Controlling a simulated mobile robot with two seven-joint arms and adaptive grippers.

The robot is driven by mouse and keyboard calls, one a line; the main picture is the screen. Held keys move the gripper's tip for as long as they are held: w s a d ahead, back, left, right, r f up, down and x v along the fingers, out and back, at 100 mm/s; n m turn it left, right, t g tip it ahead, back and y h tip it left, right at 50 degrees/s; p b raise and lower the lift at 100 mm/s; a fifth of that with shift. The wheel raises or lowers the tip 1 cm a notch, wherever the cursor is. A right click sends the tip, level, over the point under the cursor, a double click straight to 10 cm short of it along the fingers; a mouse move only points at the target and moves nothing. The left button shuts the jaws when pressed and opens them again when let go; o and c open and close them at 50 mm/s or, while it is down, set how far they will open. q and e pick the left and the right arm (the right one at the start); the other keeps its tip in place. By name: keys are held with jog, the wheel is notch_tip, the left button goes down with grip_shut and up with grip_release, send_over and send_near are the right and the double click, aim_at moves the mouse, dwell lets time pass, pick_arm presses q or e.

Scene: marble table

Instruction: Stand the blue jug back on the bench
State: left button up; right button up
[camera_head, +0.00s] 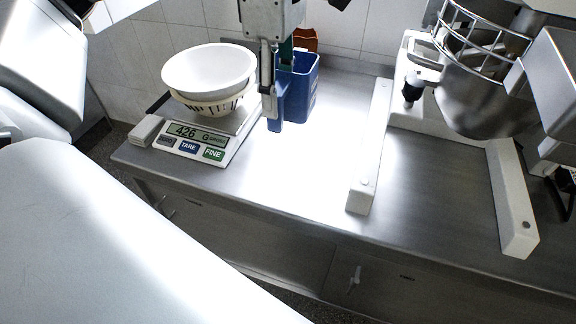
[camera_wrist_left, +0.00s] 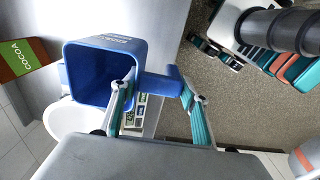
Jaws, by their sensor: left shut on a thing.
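The blue jug (camera_head: 302,88) is at the middle top of the head view, looks about upright, with its open mouth up. My left gripper (camera_head: 274,88) comes down from above and is shut on the jug's handle, on the jug's left side. In the left wrist view the jug (camera_wrist_left: 100,72) shows its open mouth, and the handle (camera_wrist_left: 158,86) runs between the two fingers (camera_wrist_left: 157,98). The steel bench (camera_head: 290,165) lies below; I cannot tell whether the jug's base touches it. My right gripper is not in view.
A white scale (camera_head: 190,140) with a white bowl (camera_head: 208,70) stands left of the jug. A brown cocoa box (camera_wrist_left: 25,58) is behind the jug. A mixer (camera_head: 480,95) with white feet stands to the right. Bare bench lies between the scale and the mixer.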

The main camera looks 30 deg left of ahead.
pick_arm(q)
notch_tip(320, 180, down, 19)
jog(key=shift+b, duration=1.05)
jog(key=o, duration=1.2)
